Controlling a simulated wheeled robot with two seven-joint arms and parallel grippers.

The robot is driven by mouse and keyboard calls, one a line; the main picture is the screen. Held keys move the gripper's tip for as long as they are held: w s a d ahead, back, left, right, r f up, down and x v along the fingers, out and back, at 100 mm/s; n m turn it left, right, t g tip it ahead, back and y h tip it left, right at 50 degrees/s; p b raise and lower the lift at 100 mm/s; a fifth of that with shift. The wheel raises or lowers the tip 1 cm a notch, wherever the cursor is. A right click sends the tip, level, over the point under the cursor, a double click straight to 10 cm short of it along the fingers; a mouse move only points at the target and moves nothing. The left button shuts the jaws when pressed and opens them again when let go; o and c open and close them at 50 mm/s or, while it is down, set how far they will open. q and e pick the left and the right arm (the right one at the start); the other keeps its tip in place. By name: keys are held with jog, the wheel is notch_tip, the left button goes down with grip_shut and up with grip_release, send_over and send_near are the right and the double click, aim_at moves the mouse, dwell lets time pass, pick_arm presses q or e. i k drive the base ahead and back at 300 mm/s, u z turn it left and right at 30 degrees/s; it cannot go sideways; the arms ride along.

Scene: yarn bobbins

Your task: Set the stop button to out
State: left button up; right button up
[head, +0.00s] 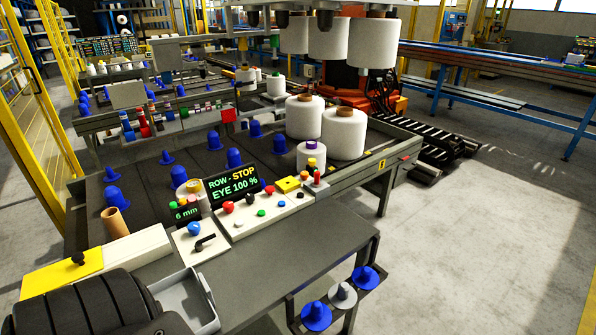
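A white control panel (240,222) stands at the near edge of the machine, under a display (233,182) reading "ROW - STOP" and "EYE 100 %". A red button (228,207) and another red button (270,189) sit on it, with a black knob (250,198) between them. A yellow block (287,185) sits farther right on the panel. No label shows which control is the stop button, and in or out is too small to tell. Neither of my grippers is in view.
A blue knob (194,228) and black lever (205,242) sit on a box left of the panel. A grey tray (183,301) lies nearer. The grey tabletop (290,255) before the panel is clear. White yarn bobbins (344,133) stand behind; others hang above.

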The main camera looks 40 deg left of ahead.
aim_at(269, 190)
jog(key=z, duration=0.05)
jog(key=i, duration=0.35)
jog(key=u, duration=2.6)
